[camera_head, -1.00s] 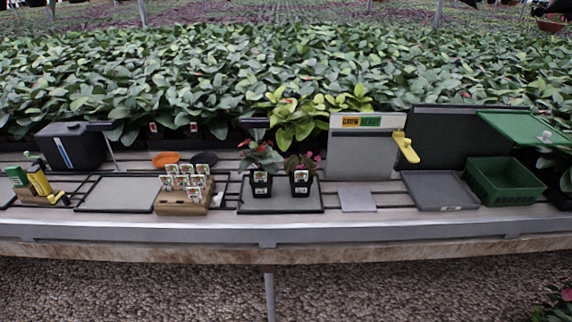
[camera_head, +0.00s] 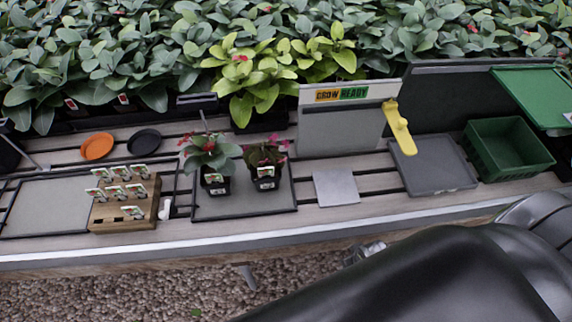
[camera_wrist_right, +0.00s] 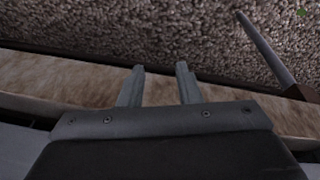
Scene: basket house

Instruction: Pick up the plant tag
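Several small white plant tags (camera_head: 117,191) with printed pictures stand in rows in a wooden holder (camera_head: 122,215) on the left part of the bench. One tag stands apart at the holder's front. In the right wrist view my right gripper (camera_wrist_right: 160,76) has its two fingers apart with nothing between them. It is near the bench's front edge, with gravel beyond, and no tag shows there. My right arm fills the lower right of the head view, well to the right of the holder. My left gripper is not in view.
Two potted plants (camera_head: 208,158) (camera_head: 265,163) stand on a grey mat (camera_head: 235,209) right of the holder. An orange saucer (camera_head: 97,146) and a black saucer (camera_head: 144,142) lie behind it. A green crate (camera_head: 507,150) and a grey tray (camera_head: 440,170) are at right. Bare mat lies left of the holder.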

